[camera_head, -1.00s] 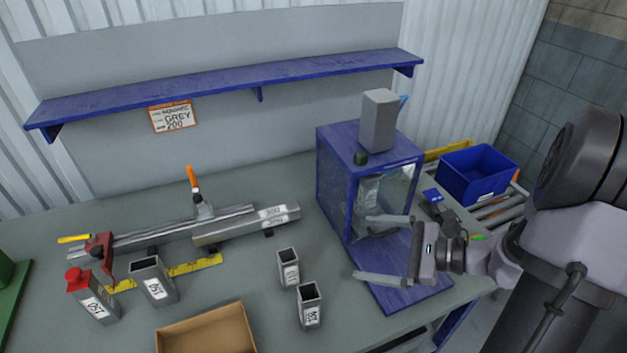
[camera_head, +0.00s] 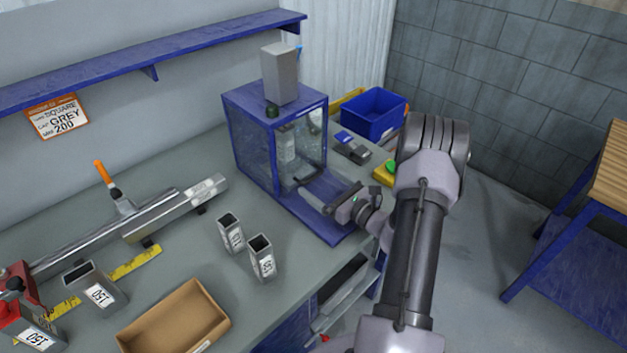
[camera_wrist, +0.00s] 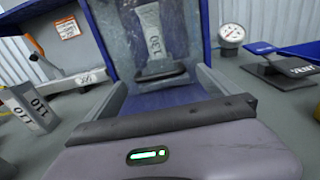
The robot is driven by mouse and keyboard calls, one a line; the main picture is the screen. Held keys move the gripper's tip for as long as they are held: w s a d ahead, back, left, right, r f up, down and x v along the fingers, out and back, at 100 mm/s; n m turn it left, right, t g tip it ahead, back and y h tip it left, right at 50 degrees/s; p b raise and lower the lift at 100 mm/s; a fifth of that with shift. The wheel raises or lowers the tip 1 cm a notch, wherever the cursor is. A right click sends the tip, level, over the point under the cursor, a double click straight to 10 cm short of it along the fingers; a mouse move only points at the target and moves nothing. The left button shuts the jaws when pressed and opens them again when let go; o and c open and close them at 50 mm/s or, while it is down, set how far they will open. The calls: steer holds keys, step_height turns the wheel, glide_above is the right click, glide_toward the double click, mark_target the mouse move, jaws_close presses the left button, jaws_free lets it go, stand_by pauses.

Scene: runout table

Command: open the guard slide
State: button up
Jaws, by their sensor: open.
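The guard slide (camera_head: 297,143) is a clear, scuffed panel on the front of a blue box (camera_head: 255,143). It covers the box front, with its lower edge near the blue base plate (camera_head: 333,234). In the wrist view the panel (camera_wrist: 120,40) has a dark bar handle (camera_wrist: 162,77) along its bottom. A grey tube with a printed label (camera_wrist: 151,38) shows behind the panel. My gripper (camera_head: 316,193) is over the base plate, in front of the panel. In the wrist view its two fingers are spread, one on each side of the handle, with nothing held; contact is unclear.
A grey block (camera_head: 280,73) stands on the box. Two labelled tubes, one of them here (camera_head: 261,257), and a cardboard tray (camera_head: 176,320) are left of the base plate. A gauge (camera_wrist: 231,35), a vent pedal (camera_wrist: 283,68) and a blue bin (camera_head: 372,112) are to the right.

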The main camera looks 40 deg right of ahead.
mark_target(314, 176)
steer(key=shift+w+a, duration=0.2)
steer(key=shift+w, duration=1.55)
steer(key=shift+c, duration=0.2)
